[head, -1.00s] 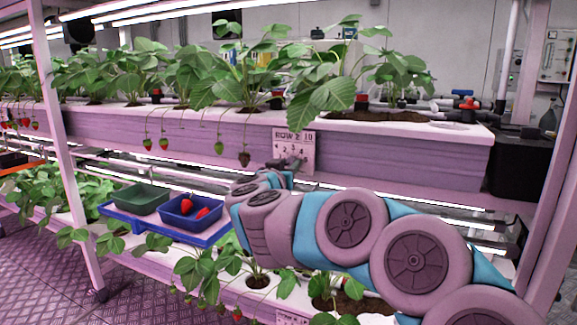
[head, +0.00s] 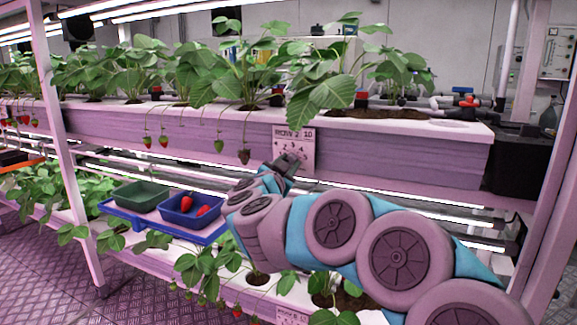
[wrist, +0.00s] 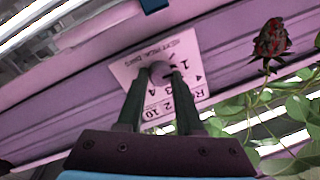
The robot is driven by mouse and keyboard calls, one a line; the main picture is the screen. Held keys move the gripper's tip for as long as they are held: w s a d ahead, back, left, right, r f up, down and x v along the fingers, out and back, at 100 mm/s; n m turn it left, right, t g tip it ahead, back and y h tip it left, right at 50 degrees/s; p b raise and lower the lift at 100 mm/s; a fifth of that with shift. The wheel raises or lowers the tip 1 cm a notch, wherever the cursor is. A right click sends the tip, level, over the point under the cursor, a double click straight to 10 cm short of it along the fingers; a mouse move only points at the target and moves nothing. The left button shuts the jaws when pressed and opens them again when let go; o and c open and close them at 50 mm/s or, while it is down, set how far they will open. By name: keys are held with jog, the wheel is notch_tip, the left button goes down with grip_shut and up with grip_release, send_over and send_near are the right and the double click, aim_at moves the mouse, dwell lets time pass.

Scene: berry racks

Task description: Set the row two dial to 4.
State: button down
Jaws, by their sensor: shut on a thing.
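The row two dial plate (head: 309,160) is a pale pink panel on the front of the upper planter, marked for row 2. In the wrist view the plate (wrist: 181,46) shows printed numbers, including 1, 3 and 4, around a small round knob (wrist: 159,70). My gripper (wrist: 158,74) is shut on this knob, with one dark finger on each side of it. In the head view my gripper (head: 288,162) is in front of the plate and hides its lower left part and the knob. I cannot tell which number the dial points at.
A dark, spoiled-looking berry (wrist: 270,43) hangs right of the plate in the wrist view, with leaves below. A blue tray (head: 215,233) with a green basket (head: 140,194) and a blue basket (head: 190,211) holding red berries sits at the lower left.

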jog(key=m, duration=0.1)
jog(key=m+b, duration=0.2)
jog(key=m, duration=0.1)
jog(key=shift+f+h, duration=0.25)
jog(key=shift+h, duration=0.15)
jog(key=m+b, duration=0.2)
jog(key=m, duration=0.2)
jog(key=shift+a+f, duration=0.1)
jog(key=shift+a, duration=0.05)
jog(key=m+h+b, duration=0.1)
jog(key=m+b, duration=0.3)
jog(key=m, duration=0.2)
jog(key=m+g+h+b, duration=0.1)
jog(key=m+b, duration=0.3)
jog(key=m, duration=0.3)
jog(key=m+b, duration=0.4)
jog(key=m, duration=0.3)
jog(key=shift+w+a+r+h, duration=0.1)
jog(key=shift+a+r+h, duration=0.1)
jog(key=shift+h, duration=0.2)
jog(key=shift+m, duration=0.3)
jog(key=c, duration=0.6)
grip_release()
jog(key=shift+r, duration=0.1)
jog(key=shift+o, duration=0.2)
